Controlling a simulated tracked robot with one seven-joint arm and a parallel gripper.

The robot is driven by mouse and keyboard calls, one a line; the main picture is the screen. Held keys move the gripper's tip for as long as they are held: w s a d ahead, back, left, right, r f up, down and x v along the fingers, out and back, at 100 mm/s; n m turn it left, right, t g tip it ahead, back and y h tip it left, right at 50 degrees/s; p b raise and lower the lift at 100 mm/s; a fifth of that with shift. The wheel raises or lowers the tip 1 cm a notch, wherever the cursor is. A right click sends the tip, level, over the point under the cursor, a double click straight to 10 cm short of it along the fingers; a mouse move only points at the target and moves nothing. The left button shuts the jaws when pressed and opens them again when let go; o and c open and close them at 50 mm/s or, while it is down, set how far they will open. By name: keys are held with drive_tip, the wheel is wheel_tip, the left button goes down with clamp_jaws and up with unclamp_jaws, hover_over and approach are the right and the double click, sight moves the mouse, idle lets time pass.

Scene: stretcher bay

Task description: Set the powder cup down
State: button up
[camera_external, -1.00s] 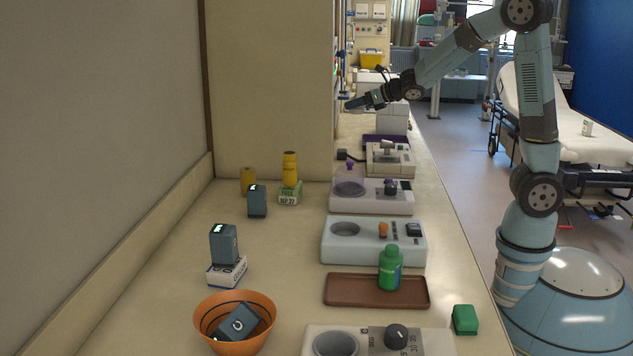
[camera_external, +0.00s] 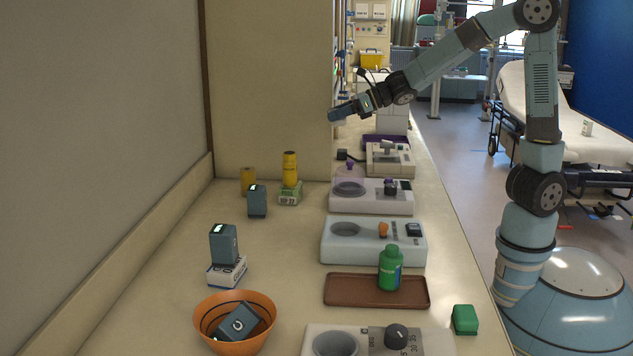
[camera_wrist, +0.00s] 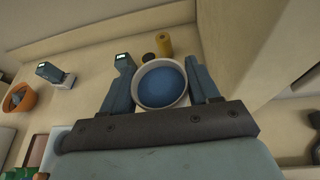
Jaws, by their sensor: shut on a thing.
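The powder cup (camera_wrist: 137,88) is round with a pale rim and blue powder inside; it shows in the wrist view. My gripper (camera_wrist: 161,76) is shut on it, one finger on each side. In the external view my gripper (camera_external: 341,113) is held high over the far part of the counter, in front of the beige wall panel. The cup cannot be told apart clearly from the fingers there. The cup is in the air, and its underside is hidden.
The counter (camera_external: 280,260) holds a yellow bottle (camera_external: 290,168) on a green box, a dark block (camera_external: 257,201), an orange bowl (camera_external: 208,325), a brown tray (camera_external: 345,291) with a green bottle (camera_external: 390,268), and several devices with round wells.

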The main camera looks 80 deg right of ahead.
drive_tip(key=s+a+f+n+g+y, duration=0.1)
drive_tip(key=a+f+n+g+y, duration=0.2)
drive_tip(key=a, duration=1.5)
drive_tip(key=a+f+n+y, duration=0.4)
drive_tip(key=a, duration=1.4)
drive_tip(key=s+a+f+n+g+y, duration=0.2)
drive_tip(key=s+a+f+n+g, duration=0.15)
drive_tip(key=s+a, duration=0.85)
drive_tip(key=s+a+f+n+g+y, duration=0.25)
drive_tip(key=s+a+f, duration=0.25)
drive_tip(key=s+a, duration=0.75)
drive_tip(key=shift+n, duration=0.3)
drive_tip(key=shift+w+a+f, duration=0.6)
drive_tip(key=shift+f, duration=0.6)
drive_tip(key=shift+w+a+f, duration=0.55)
drive_tip(key=shift+a+f, duration=0.05)
drive_tip(key=shift+f, duration=0.6)
drive_tip(key=shift+w+a+f, duration=0.6)
drive_tip(key=shift+f, duration=0.6)
drive_tip(key=shift+f, duration=0.2)
drive_tip(key=o, duration=1)
drive_tip(key=shift+o, duration=0.2)
